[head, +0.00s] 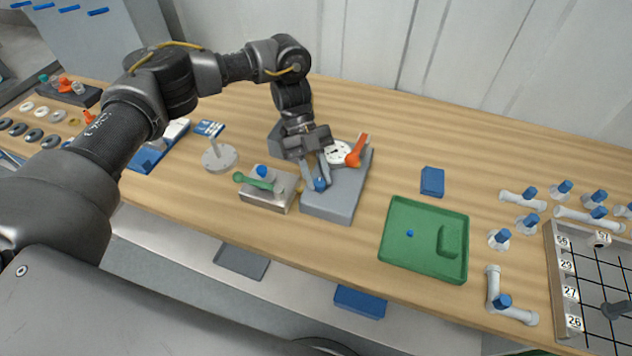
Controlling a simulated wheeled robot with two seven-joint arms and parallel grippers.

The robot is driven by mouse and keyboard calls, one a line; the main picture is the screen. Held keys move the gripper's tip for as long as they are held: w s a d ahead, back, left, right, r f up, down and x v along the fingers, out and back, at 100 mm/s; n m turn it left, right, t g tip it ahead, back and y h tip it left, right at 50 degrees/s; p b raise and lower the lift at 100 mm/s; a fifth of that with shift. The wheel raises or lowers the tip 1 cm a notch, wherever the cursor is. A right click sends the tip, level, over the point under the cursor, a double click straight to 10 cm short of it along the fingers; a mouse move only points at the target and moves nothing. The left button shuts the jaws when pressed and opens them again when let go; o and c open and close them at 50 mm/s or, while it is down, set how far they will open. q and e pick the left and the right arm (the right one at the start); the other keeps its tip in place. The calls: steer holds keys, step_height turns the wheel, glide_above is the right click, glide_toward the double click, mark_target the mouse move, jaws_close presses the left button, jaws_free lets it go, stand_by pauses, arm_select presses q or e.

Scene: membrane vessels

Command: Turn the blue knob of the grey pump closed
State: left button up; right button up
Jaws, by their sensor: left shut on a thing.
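The grey pump (336,198) stands on the wooden bench near the middle of the head view. It carries a white round dial (338,152) and an orange lever (358,150) at its back. The blue knob (320,185) is on the front left part of its top. My left gripper (320,180) comes down from above, with its fingers shut on the blue knob. The fingers hide part of the knob, and I cannot tell its angle. My right gripper is not in view.
A silver block with a green lever (270,198) stands close left of the pump. A green tray (396,247) lies to the right, with a small blue box (432,181) behind it. White fittings with blue caps and a numbered grid rack (552,275) stand at far right.

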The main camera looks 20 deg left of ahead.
arm_select(q)
steer(key=shift+w+d+m+g+y+b, duration=0.15)
steer(key=shift+m+g+y+b, duration=0.35)
steer(key=shift+m+y+b, duration=0.45)
steer(key=shift+m, duration=0.25)
steer(key=o, duration=1)
